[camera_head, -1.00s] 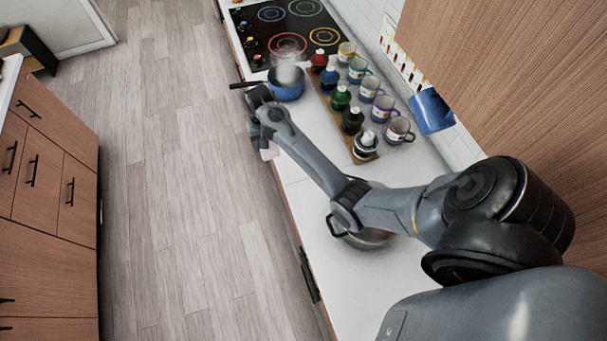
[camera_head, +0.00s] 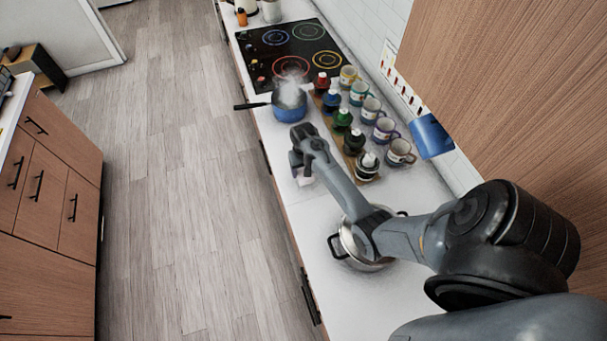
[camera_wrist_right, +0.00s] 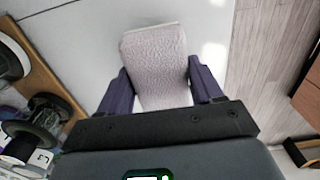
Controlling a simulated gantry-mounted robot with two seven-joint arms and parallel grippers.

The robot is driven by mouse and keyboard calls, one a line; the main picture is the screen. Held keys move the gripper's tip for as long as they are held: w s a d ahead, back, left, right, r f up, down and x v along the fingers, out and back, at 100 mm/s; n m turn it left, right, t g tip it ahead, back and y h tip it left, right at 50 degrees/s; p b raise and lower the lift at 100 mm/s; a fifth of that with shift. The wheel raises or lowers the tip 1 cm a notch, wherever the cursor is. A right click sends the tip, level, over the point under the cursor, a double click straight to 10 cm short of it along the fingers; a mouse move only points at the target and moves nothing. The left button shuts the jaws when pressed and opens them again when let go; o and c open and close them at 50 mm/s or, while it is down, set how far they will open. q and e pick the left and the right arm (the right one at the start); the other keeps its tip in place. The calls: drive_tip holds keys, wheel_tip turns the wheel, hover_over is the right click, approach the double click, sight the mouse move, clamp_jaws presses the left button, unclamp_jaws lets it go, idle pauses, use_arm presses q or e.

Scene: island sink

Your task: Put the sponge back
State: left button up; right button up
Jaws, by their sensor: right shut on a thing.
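My right gripper (camera_wrist_right: 163,92) is shut on a pale, textured rectangular block, the sponge (camera_wrist_right: 158,60), in the right wrist view. The dark fingers press its two sides and most of it sticks out beyond them. In the head view, my right arm comes in from the right, and the wrist hides most of the gripper. A small pale part of the sponge (camera_head: 304,180) shows below the wrist, over the white counter (camera_head: 290,215). I cannot tell whether it touches the counter. My left gripper is not in view.
A blue pot (camera_head: 289,110) with steam above it stands by the cooktop (camera_head: 293,52). A wooden tray (camera_head: 352,165) holds several bottles, beside a row of mugs (camera_head: 385,130). A metal pot (camera_head: 352,245) is partly under my arm. The counter's near part is clear.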

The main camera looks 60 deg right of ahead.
wheel_tip(320, 180, down, 4)
drive_tip(key=shift+r, duration=0.2)
drive_tip(key=shift+f, duration=0.2)
drive_tip(key=o, duration=0.9)
drive_tip(key=shift+f, duration=0.15)
drive_tip(key=shift+o, duration=0.2)
drive_tip(key=shift+r, duration=0.35)
wheel_tip(320, 180, up, 12)
drive_tip(key=shift+f, duration=0.15)
